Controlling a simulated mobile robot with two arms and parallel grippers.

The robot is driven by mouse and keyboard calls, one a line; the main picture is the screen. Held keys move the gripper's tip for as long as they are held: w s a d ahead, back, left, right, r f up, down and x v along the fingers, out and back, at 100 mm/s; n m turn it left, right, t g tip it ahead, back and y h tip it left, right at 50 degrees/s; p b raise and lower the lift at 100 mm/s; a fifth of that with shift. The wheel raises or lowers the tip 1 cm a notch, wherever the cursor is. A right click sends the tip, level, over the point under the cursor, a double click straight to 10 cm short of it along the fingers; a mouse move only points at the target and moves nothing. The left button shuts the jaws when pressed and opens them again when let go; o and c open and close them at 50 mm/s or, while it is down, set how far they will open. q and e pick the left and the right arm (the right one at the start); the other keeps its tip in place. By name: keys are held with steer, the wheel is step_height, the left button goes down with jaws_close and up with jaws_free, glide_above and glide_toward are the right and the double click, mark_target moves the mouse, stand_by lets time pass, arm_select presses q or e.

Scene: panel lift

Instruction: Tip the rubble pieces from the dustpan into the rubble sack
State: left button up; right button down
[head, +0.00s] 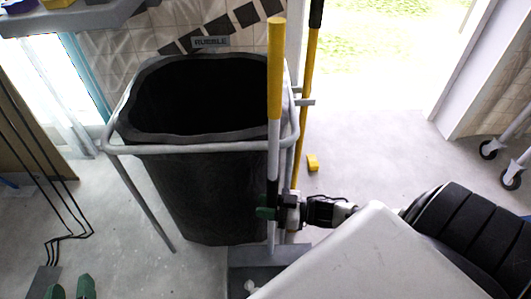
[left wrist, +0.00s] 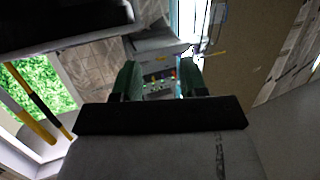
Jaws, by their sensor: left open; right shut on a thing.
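The black rubble sack (head: 200,195) hangs open-mouthed in a grey tubular frame (head: 205,149), below a "RUBBLE" sign. The dustpan's upright handle (head: 274,75), yellow above and grey below, stands in front of the sack's right side. My right gripper (head: 281,212) is shut on the handle's lower part. The grey dustpan pan (head: 250,254) is low by the floor, partly cut off and partly hidden by my arm. A pale rubble piece (head: 250,287) shows in it. My left gripper (head: 70,289) is open and empty at the lower left; its green fingers show in the left wrist view (left wrist: 158,82).
A yellow pole with a black top (head: 309,75) stands behind the handle. A small yellow block (head: 313,162) lies on the floor. A grey shelf (head: 70,20) is at the upper left, and black cables (head: 62,240) run down at the left.

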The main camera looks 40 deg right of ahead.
mark_target(276, 200)
steer(key=shift+a+r+p, duration=0.1)
steer(key=shift+r+p, duration=0.5)
steer(key=shift+r, duration=0.1)
steer(key=shift+r+m+p, duration=0.3)
steer(key=shift+r+p, duration=0.6)
steer(key=shift+p, duration=0.05)
arm_select(q)
steer(key=s+a+f+g+y, duration=0.3)
steer(key=s+f+g, duration=0.4)
steer(key=s+g, duration=0.4)
steer(key=shift+s+a+f+n+p, duration=0.35)
steer(key=shift+a+f+p, duration=0.1)
steer(key=shift+a, duration=0.35)
arm_select(e)
steer(key=shift+r, duration=0.45)
